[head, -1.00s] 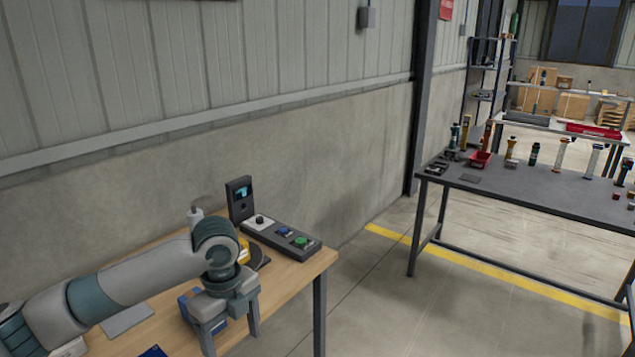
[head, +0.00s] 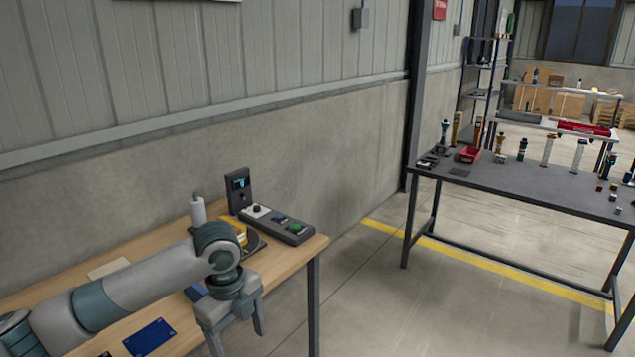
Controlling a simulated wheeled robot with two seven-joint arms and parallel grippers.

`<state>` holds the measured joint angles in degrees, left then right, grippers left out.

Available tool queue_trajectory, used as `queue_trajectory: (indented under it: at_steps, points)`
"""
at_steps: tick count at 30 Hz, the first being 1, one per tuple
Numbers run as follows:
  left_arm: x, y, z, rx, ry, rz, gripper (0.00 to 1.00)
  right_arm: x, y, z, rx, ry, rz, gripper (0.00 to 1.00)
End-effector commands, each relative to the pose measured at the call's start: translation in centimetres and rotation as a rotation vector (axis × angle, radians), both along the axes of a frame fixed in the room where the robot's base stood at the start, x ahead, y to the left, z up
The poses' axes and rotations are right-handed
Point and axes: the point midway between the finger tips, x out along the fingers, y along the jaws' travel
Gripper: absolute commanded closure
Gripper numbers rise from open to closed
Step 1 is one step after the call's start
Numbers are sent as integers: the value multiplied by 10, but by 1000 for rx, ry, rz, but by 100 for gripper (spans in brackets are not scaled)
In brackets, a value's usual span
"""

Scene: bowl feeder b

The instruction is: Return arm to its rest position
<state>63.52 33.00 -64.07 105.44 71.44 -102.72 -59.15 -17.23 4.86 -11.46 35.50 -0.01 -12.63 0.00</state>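My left arm comes in from the lower left over the wooden table (head: 120,262). Its gripper (head: 238,345) hangs downward at the table's front edge, with its two fingers apart and nothing seen between them. One fingertip is near the bottom edge of the picture. My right gripper is not in the head view.
A control box (head: 282,224) with buttons and an upright panel (head: 238,190) stands at the table's back right. A yellow part (head: 238,230), a white cylinder (head: 198,210) and a blue plate (head: 150,337) are nearby. A dark workbench (head: 530,187) stands at the right; floor between is clear.

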Motion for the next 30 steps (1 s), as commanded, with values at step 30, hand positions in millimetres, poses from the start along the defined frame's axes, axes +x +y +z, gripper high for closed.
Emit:
queue_trajectory:
  at_steps: [30]
  points:
    - [55,-1,-327,-389,-50,1120,27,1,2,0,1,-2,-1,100]
